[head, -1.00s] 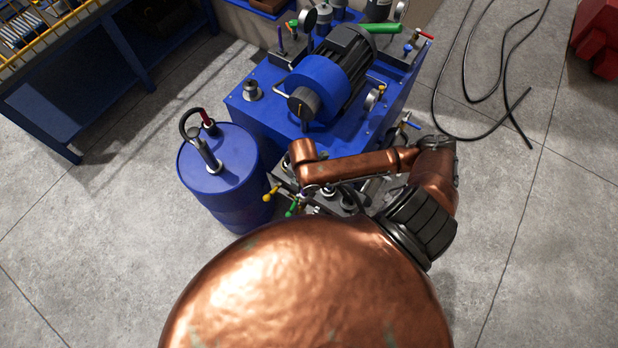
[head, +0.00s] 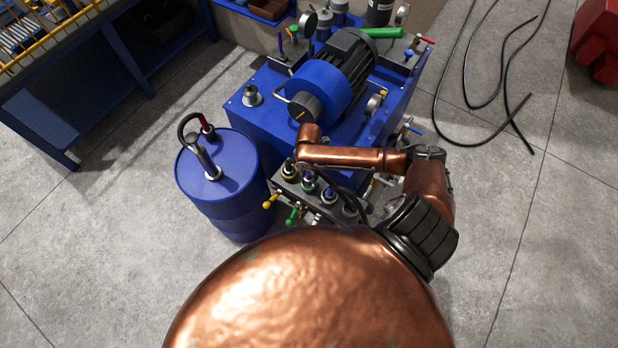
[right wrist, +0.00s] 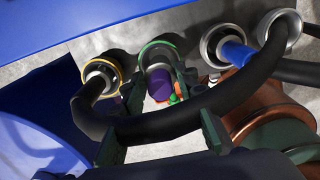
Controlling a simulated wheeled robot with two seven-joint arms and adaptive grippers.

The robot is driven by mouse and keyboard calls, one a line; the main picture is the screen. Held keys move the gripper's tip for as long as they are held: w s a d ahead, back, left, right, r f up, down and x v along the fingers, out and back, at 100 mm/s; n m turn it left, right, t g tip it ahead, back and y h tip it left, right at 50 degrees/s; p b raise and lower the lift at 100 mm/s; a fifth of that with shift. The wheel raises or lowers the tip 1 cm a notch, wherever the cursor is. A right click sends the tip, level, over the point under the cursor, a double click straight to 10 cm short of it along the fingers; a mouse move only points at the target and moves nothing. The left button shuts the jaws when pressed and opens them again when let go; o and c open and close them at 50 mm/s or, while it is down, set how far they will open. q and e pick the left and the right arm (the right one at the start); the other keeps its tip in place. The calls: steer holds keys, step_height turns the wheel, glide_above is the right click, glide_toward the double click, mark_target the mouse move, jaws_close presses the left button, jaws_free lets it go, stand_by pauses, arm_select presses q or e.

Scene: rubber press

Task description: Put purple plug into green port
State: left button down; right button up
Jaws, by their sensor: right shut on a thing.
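The green port (right wrist: 158,72), a metal socket with a green ring, is near the middle of the right wrist view. In the head view it is one of a row of ports on a dark manifold (head: 287,190). Whether the plug touches the port I cannot tell. In the head view my right gripper (head: 309,172) is over the manifold, mostly hidden.
A yellow-ringed port (right wrist: 100,76) with a hose is left of the green port. A blue plug (right wrist: 237,56) sits by the ports to the right. A blue drum (head: 222,185) stands left of the manifold; the blue pump unit (head: 262,118) is behind. Hoses (head: 480,100) lie on the floor.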

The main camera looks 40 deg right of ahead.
mark_target(309, 178)
steer(key=shift+f, duration=1.55)
steer(key=shift+f+b, duration=0.3)
steer(key=o, duration=1.2)
step_height(309, 178, up, 13)
steer(key=shift+f+p, duration=0.2)
steer(key=shift+p, duration=0.95)
